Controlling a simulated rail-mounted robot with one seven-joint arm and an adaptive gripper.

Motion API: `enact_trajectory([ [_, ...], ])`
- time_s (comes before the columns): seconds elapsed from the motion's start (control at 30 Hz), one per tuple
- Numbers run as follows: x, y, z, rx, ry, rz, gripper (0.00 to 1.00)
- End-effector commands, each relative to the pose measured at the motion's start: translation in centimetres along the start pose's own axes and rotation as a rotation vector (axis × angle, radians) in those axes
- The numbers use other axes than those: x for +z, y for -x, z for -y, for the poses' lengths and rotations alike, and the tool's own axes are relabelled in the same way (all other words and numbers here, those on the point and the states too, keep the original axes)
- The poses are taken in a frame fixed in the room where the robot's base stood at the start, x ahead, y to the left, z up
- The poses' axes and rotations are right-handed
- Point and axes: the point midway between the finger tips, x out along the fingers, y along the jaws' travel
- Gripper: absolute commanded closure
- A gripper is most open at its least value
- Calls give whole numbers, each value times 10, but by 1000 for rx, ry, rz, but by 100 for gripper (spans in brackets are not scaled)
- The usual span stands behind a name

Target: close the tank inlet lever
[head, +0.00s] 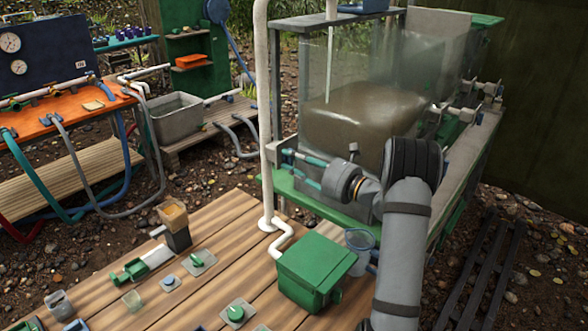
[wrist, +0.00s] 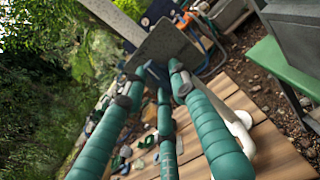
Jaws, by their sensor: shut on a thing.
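My gripper (head: 294,163) reaches from the right across the front left corner of the glass tank (head: 345,60), its teal fingers pointing left toward the upright white pipe. In the wrist view, the teal fingers of my gripper (wrist: 154,88) come together at a small dark piece (wrist: 156,72), apparently the tank inlet lever, in front of a grey plate (wrist: 168,45). The fingers are shut on it. They cover most of the lever, so its exact angle cannot be told. The tank holds brown muddy material.
The white pipe (head: 265,110) stands close by the fingertips. A green box (head: 315,265) sits below on the wooden deck (head: 215,235), with several small valve parts to its left. An orange bench with gauges (head: 60,120) is at the far left.

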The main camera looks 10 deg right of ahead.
Motion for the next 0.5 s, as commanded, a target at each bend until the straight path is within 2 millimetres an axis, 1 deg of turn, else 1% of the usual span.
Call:
enact_trajectory([
  [0.03, -6, 2, 3, -5, 26, -5, 100],
  [0.2, -4, 2, 3, -6, 90, -6, 100],
  [0.5, -1, 2, 3, -7, 130, -4, 100],
])
